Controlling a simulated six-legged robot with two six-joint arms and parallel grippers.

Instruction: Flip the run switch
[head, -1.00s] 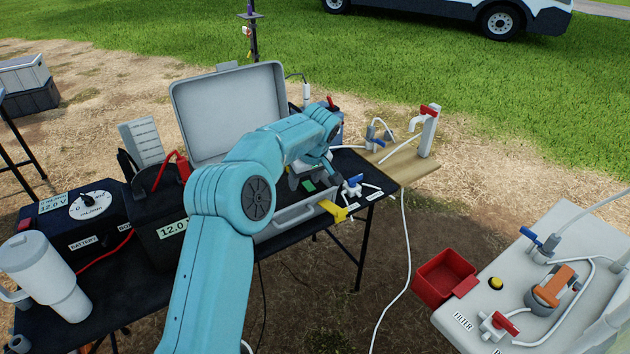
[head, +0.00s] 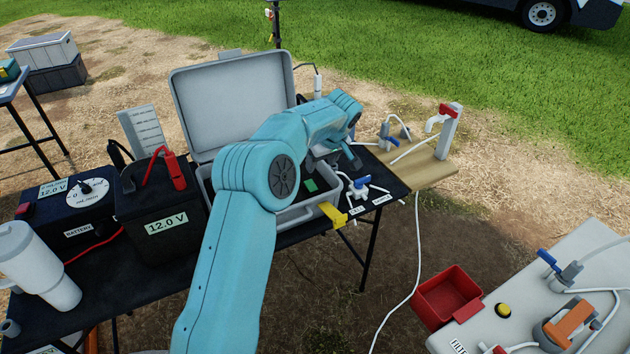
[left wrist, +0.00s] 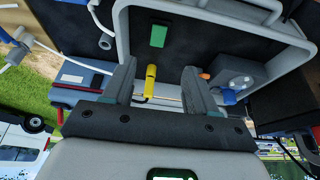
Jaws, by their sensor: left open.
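I cannot make out for certain which part is the run switch. A black control box (head: 60,215) with a white dial (head: 88,193) and a small red part (head: 25,209) stands at the left of the black table in the head view. My left gripper (head: 334,166) is over the open grey case (head: 230,105), away from that box. In the left wrist view its two fingers (left wrist: 162,90) are apart. A yellow piece (left wrist: 149,80) shows between them, apparently beyond them, and a green block (left wrist: 158,36) lies in the case. My right gripper is not in view.
A 12.0 V battery (head: 168,215) with a red clamp stands between control box and case. A white mug (head: 40,265) stands at the table's front left. A wooden board (head: 425,172) with a tap lies beyond the right end. A red bin (head: 447,297) adjoins the pale bench.

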